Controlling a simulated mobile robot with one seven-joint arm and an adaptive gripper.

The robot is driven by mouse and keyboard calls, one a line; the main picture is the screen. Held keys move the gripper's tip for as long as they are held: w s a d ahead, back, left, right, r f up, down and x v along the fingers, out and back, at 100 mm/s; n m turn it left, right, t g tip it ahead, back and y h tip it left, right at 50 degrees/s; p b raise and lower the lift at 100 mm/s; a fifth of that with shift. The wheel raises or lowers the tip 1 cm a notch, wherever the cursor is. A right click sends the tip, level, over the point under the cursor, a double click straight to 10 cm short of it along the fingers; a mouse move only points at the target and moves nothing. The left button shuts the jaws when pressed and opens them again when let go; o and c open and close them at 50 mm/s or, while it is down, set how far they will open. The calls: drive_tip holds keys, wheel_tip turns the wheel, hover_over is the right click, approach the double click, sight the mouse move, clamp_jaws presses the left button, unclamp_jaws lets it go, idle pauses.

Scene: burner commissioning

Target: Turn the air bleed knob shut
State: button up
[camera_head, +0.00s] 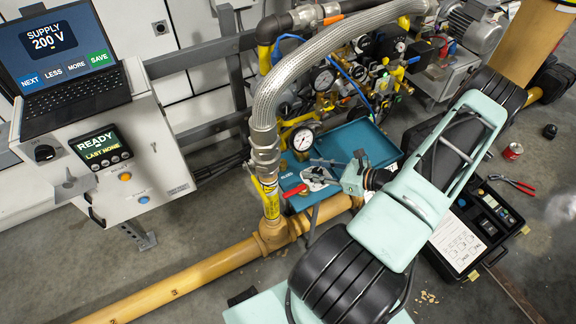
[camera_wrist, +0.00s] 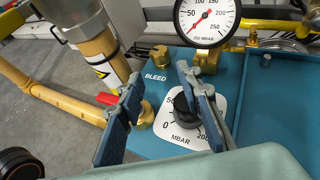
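My gripper (camera_wrist: 159,78) is open, its two blue-grey fingers spread over the blue panel (camera_wrist: 262,100) in the wrist view. A brass fitting (camera_wrist: 159,53) stands just above the word BLEED. A second brass part (camera_wrist: 146,117) sits below that word, beside the left finger and partly hidden by it. I cannot tell which brass part is the bleed knob. A black knob (camera_wrist: 185,108) on a white MBAR scale plate lies by the right finger, which partly covers it. Nothing is visibly gripped. In the head view my gripper (camera_head: 322,174) is over the blue panel (camera_head: 290,177).
A pressure gauge (camera_wrist: 207,18) stands behind the panel. A red handle (camera_wrist: 107,98) pokes out by the left finger. A yellow pipe (camera_head: 180,280) and braided hose (camera_head: 310,55) run close by. A blue tray (camera_head: 362,140) adjoins the panel; a laptop (camera_head: 70,55) is at left.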

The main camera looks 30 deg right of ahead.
sight(284, 166)
drive_tip(key=b+x, duration=0.1)
drive_tip(key=x, duration=0.9)
drive_tip(key=shift+w+a+b, duration=0.2)
drive_tip(key=shift+w+b, duration=0.05)
drive_tip(key=shift+b, duration=0.05)
drive_tip(key=c, duration=0.9)
drive_tip(key=shift+o, duration=0.2)
drive_tip(key=shift+r, duration=0.1)
drive_tip(key=m+t+h+p, duration=0.1)
drive_tip(key=m+h+p, duration=0.1)
drive_tip(key=a+m+h+p, duration=0.1)
drive_tip(key=h+p, duration=0.1)
drive_tip(key=shift+s+r+m+t, duration=0.15)
drive_tip(key=shift+s+m+t, duration=0.05)
drive_tip(key=shift+m+t, duration=0.2)
drive_tip(key=m+h+p, duration=0.2)
drive_tip(key=p, duration=0.1)
drive_tip(key=shift+a, duration=0.1)
drive_tip(key=shift+f+t+h, duration=0.25)
drive_tip(key=shift+t+h, duration=0.05)
drive_tip(key=shift+h, duration=0.1)
